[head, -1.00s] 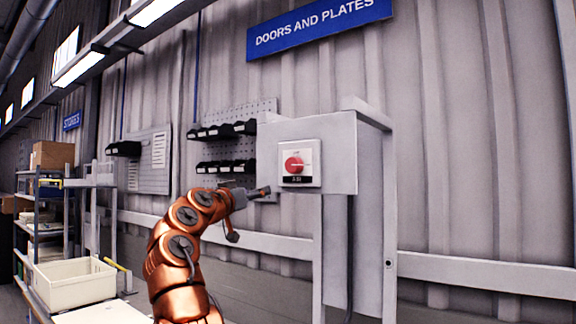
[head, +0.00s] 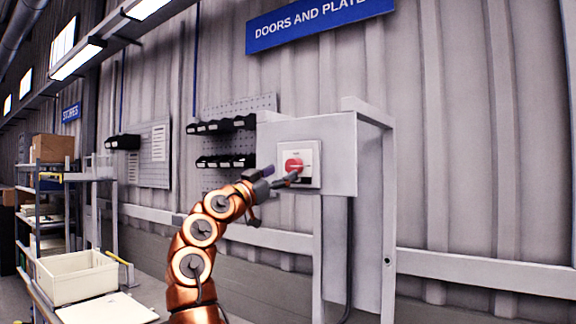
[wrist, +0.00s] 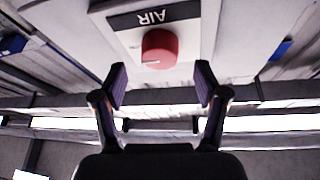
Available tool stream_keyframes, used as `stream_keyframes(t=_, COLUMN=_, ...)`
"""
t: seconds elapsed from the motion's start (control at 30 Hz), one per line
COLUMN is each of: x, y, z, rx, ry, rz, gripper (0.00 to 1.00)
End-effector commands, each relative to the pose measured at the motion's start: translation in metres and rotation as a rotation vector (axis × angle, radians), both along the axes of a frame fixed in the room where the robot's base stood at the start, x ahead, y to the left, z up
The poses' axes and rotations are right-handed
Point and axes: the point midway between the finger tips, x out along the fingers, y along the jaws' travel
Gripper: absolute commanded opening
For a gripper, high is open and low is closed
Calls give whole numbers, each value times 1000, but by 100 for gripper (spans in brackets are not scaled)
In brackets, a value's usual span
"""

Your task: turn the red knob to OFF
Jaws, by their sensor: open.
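The red knob (head: 293,165) sits on a pale switch plate (head: 312,153) on the front of a grey box (head: 338,150). In the wrist view the knob (wrist: 159,48) shows ahead of my gripper, between the lines of the fingers, with a white mark on it and an AIR label (wrist: 152,17) upside down. My gripper (wrist: 162,84) is open and empty, with the fingers spread either side of the knob's line and apart from it. In the head view my gripper (head: 281,178) is close in front of the knob, slightly below and left, and covers part of the plate.
The grey box stands on a frame (head: 388,220) against the corrugated wall. Black bins (head: 222,125) hang on a pegboard to the left. A cream tub (head: 77,279) and shelves stand at the lower left. A rail runs along the wall.

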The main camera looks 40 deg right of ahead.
Motion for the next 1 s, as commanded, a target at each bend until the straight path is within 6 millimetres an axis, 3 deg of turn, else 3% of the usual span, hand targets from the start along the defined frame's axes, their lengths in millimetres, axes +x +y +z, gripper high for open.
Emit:
stream_keyframes(t=0.3, x=6, y=-30, z=12, rx=4, ry=3, rz=-2, gripper=73)
stream_keyframes(t=0.63, x=7, y=-33, z=12, rx=3, ry=2, rz=-1, gripper=73)
stream_keyframes(t=1.0, x=7, y=-33, z=12, rx=2, ry=3, rz=0, gripper=34)
